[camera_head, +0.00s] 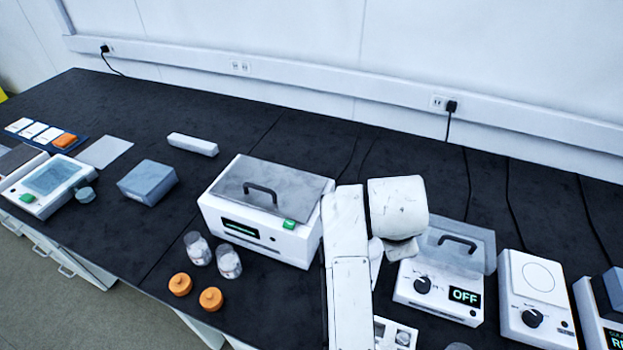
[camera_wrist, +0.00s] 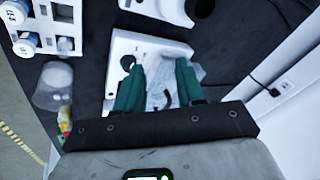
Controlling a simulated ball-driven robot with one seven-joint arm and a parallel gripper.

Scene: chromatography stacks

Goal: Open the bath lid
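A small white unit (camera_head: 430,290) with a black knob and a display reading OFF stands right of my arm; I take it as the bath. Its translucent grey lid (camera_head: 472,258) lies down on top and carries a dark arched handle (camera_head: 458,240). In the wrist view the unit (camera_wrist: 128,45) and its pale lid (camera_wrist: 200,72) lie beyond my gripper (camera_wrist: 160,82). The two green fingers are apart, with the dark handle seen between them. I cannot tell whether they touch it. In the head view my arm hides the fingers.
A larger white box (camera_head: 245,228) with a grey handled lid stands left of my arm. A knobbed white plate unit (camera_head: 537,290) stands close on the right. Glass jars (camera_head: 228,262) and orange caps (camera_head: 210,299) sit near the front.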

